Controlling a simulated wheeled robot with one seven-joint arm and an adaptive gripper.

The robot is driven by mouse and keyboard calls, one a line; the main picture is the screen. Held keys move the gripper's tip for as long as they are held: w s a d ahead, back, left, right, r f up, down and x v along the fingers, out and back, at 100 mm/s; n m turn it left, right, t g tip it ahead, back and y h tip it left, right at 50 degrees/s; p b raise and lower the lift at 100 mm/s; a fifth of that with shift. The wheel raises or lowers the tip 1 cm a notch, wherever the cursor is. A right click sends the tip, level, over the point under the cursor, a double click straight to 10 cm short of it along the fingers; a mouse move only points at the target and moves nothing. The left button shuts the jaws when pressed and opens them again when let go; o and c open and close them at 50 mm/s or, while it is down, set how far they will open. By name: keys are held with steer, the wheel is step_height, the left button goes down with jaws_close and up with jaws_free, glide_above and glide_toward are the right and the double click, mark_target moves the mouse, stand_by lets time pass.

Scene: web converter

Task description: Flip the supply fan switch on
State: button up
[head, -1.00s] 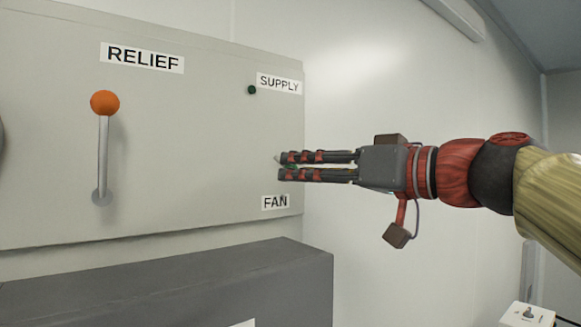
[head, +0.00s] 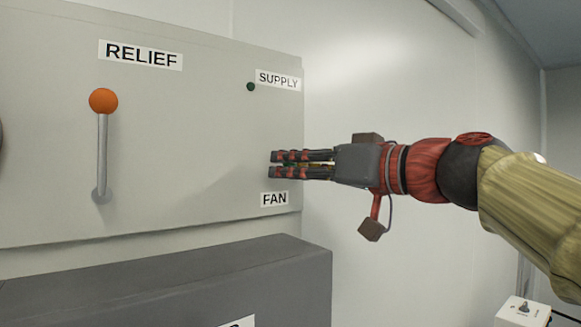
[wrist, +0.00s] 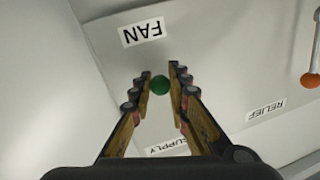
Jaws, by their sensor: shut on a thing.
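The supply fan switch shows as a round green knob (wrist: 160,85) between my fingertips in the wrist view. It lies on the grey panel between the FAN label (head: 274,199) and the SUPPLY label (head: 278,79). My gripper (head: 272,164) reaches in from the right, level, with its fingers at the panel just above the FAN label, and is shut on the green knob. In the head view the fingers hide most of the knob; only a little green shows between them. The lever's tilt cannot be told.
A RELIEF lever with an orange ball (head: 103,101) stands on the panel's left part. A small dark green round spot (head: 251,87) sits beside the SUPPLY label. A dark grey box (head: 180,280) juts out below the panel. The wall right of the panel is bare.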

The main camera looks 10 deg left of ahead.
jaws_close()
steer(key=shift+r+p, duration=0.15)
steer(key=shift+p, duration=0.2)
steer(key=r+h+p, duration=0.1)
steer(key=p, duration=0.1)
steer(key=shift+g+p, duration=0.3)
steer(key=shift+p, duration=0.1)
steer(key=h+p, duration=0.1)
steer(key=p, duration=0.3)
steer(key=r+g+h+p, duration=0.1)
steer(key=p, duration=0.2)
steer(key=shift+s+d+r+m+g+p, duration=0.15)
steer(key=shift+r+m+g+p, duration=0.15)
steer(key=shift+m+p, duration=0.1)
steer(key=r+g+h+p, duration=0.1)
steer(key=g+h+p, duration=0.1)
steer(key=p, duration=0.7)
steer(key=shift+r+h+p, duration=0.2)
steer(key=shift+h+p, duration=0.1)
steer(key=shift+h, duration=0.4)
steer(key=g+h+p, duration=0.1)
steer(key=p, duration=0.3)
steer(key=shift+r+m, duration=0.2)
steer(key=shift+m, duration=0.1)
steer(key=shift+a+h+p, duration=0.2)
steer(key=shift+h+p, duration=0.1)
steer(key=shift+p, duration=0.5)
